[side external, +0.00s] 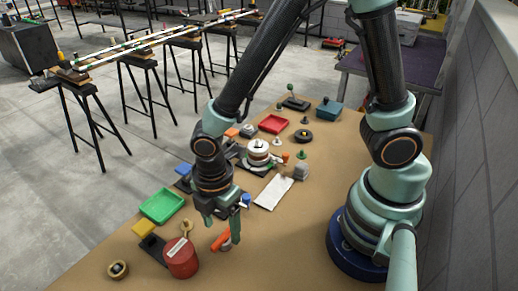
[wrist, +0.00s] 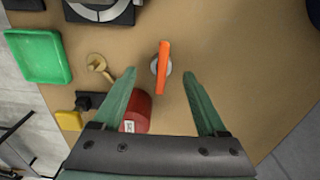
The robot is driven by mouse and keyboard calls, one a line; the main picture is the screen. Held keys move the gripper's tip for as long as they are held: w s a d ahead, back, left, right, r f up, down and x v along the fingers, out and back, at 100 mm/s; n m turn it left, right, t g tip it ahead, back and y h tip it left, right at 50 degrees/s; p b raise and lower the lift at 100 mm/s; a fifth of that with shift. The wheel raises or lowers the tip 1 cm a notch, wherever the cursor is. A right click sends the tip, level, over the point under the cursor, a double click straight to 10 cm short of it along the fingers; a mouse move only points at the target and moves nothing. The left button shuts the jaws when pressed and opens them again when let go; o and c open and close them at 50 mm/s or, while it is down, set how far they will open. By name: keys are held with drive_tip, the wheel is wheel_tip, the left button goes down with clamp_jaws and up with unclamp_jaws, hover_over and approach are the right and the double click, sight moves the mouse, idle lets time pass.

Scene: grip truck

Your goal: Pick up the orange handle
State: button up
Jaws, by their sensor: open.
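The orange handle (side external: 221,240) lies on the tan table just below my gripper in the side view. In the wrist view the orange handle (wrist: 161,68) is a narrow bar pointing away, with a grey round part partly under it. My gripper (wrist: 160,78) is open, with its two green fingers to the left and right of the handle. In the side view my gripper (side external: 224,218) points down over the handle. No contact between the fingers and the handle shows, though the exact height gap is hard to tell.
A red cylinder (side external: 180,257) stands close by; in the wrist view the red cylinder (wrist: 137,110) is beside the left finger. A green tray (side external: 161,206), a yellow block (side external: 143,229) and a brass piece (wrist: 99,66) lie to the left. The table right of the handle is clear.

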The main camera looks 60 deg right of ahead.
sight(223, 235)
drive_tip(key=shift+s+f, duration=0.1)
drive_tip(key=shift+f, duration=1.8)
clamp_jaws()
drive_tip(key=shift+r, duration=0.1)
